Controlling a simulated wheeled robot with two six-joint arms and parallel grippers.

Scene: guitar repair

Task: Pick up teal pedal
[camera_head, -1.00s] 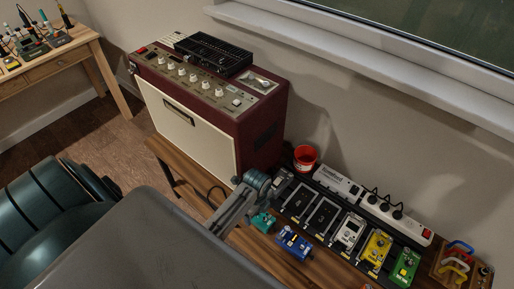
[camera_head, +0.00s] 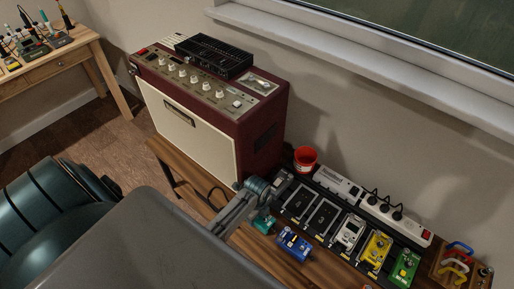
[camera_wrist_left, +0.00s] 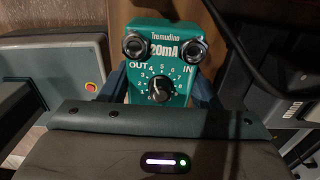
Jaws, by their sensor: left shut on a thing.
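The teal pedal (camera_head: 263,222) is at the front edge of the bench, left of a blue pedal. In the left wrist view the teal pedal (camera_wrist_left: 160,75) faces the camera, with two metal footswitch-like knobs and one dial. My left gripper (camera_wrist_left: 160,88) has a finger on each side of it and is shut on it. In the head view my left gripper (camera_head: 266,208) is partly hidden by its own arm. I cannot tell whether the pedal is clear of the bench top. My right gripper is out of view.
A blue pedal (camera_head: 293,244) stands close on the right. Behind is a black pedalboard (camera_head: 301,222) with white, yellow and green pedals. A red cup (camera_head: 305,158) and a power strip (camera_head: 392,219) stand at the back. The red amplifier (camera_head: 262,126) is on the left.

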